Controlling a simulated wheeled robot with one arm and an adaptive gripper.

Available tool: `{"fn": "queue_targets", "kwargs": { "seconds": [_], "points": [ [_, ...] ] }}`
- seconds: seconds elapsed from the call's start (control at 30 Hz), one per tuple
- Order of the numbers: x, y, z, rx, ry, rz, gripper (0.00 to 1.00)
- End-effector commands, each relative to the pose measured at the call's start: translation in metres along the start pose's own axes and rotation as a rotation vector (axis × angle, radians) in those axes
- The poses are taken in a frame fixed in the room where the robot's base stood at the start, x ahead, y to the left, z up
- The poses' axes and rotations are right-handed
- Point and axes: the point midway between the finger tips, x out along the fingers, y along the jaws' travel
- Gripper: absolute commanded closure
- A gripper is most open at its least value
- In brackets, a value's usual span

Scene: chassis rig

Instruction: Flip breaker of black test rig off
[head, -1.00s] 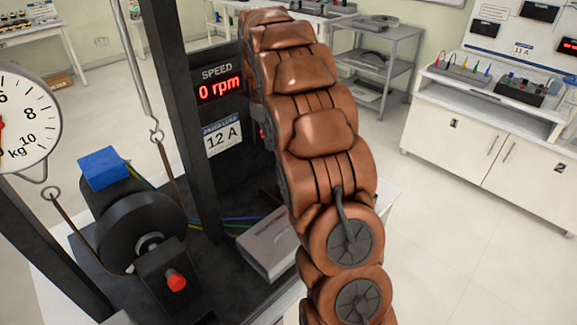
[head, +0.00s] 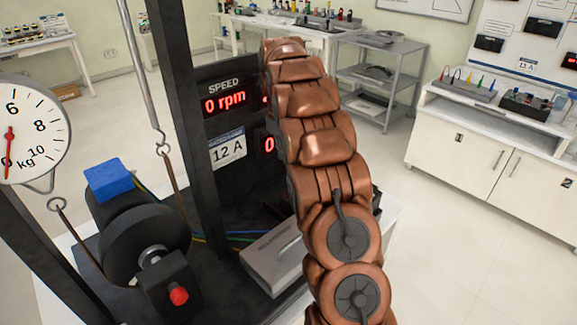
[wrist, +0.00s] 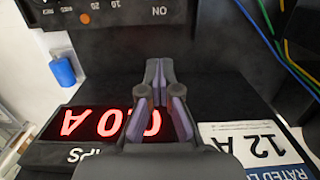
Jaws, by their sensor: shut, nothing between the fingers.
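The black test rig (head: 190,130) stands at the left and middle of the head view, with a red "0 rpm" speed display (head: 224,103) and a "12 A" rated-load label (head: 227,150). In the wrist view, my gripper (wrist: 159,66) is shut and empty, over the rig's black panel. Its fingers partly cover the red amps display (wrist: 95,123), which appears upside down. The 12 A label (wrist: 255,140) is to its right. In the head view my arm hides the gripper and part of the panel. I cannot make out the breaker lever.
The rig's black motor (head: 145,235) has a blue block (head: 108,180) on it and a red knob (head: 179,294) in front. A round kg scale (head: 30,130) hangs at far left. A grey box (head: 272,262) lies on the base. Floor at right is clear.

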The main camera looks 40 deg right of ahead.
Motion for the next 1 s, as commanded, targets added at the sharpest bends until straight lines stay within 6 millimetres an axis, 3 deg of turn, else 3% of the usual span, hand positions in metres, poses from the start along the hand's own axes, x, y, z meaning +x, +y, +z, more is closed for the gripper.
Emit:
{"fn": "queue_targets", "kwargs": {
  "seconds": [0.37,0.7,1.0],
  "points": [
    [0.040,-0.001,0.002,0.000,-0.004,-0.003,1.00],
    [0.096,-0.001,0.002,0.001,-0.006,-0.004,1.00],
    [0.083,0.000,0.030,0.002,-0.001,-0.001,1.00]
  ]
}}
